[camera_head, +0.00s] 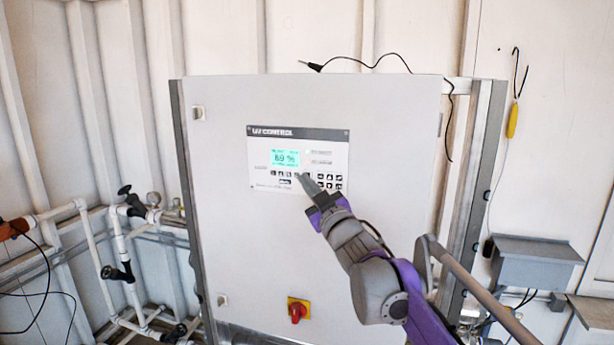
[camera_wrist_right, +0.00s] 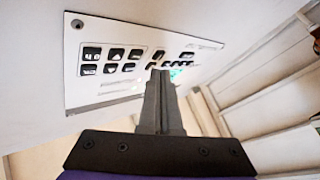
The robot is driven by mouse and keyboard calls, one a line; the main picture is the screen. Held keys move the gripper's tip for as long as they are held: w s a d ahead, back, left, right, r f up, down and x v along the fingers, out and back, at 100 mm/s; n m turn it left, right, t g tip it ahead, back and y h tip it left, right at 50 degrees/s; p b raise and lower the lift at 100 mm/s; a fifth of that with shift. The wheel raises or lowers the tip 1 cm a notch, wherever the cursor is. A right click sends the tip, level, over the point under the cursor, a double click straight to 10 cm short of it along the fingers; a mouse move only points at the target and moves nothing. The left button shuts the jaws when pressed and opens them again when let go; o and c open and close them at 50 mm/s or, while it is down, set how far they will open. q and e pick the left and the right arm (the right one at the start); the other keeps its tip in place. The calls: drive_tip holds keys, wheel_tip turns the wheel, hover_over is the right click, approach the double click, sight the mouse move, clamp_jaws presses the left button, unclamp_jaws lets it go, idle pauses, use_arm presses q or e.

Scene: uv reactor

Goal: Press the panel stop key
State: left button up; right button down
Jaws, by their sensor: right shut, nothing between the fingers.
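The control panel (camera_head: 262,180) is a white plate with a dark header strip on the front of a light grey cabinet. Its lit green-blue display (camera_head: 286,158) reads 69 %. Small dark keys (camera_head: 325,182) sit in rows below the display; their labels are too small to read, so I cannot tell which one is stop. My right gripper (camera_head: 304,178) is shut and empty, its tips at the key rows near the middle of the panel. In the right wrist view the shut fingers (camera_wrist_right: 160,75) point at the keys (camera_wrist_right: 115,60) and cover some; contact cannot be told. My left gripper is not in view.
A red rotary switch (camera_head: 297,311) on a yellow plate is low on the cabinet door (camera_head: 225,240). White pipes with black valves (camera_head: 117,272) stand at the left. A grey box (camera_head: 535,262) hangs at the right. A black cable with a probe (camera_head: 316,67) lies on the cabinet top.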

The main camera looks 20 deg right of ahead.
idle(0.3)
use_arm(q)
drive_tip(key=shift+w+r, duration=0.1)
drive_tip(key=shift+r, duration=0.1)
use_arm(e)
drive_tip(key=shift+s+a, duration=0.35)
drive_tip(key=shift+s, duration=0.15)
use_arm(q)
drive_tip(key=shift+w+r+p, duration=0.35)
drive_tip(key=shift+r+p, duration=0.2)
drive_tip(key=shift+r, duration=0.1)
use_arm(e)
drive_tip(key=s+a, duration=0.1)
drive_tip(key=s, duration=0.1)
drive_tip(key=s+a, duration=0.1)
drive_tip(key=s, duration=0.1)
drive_tip(key=shift+a, duration=0.4)
drive_tip(key=shift+s, duration=0.1)
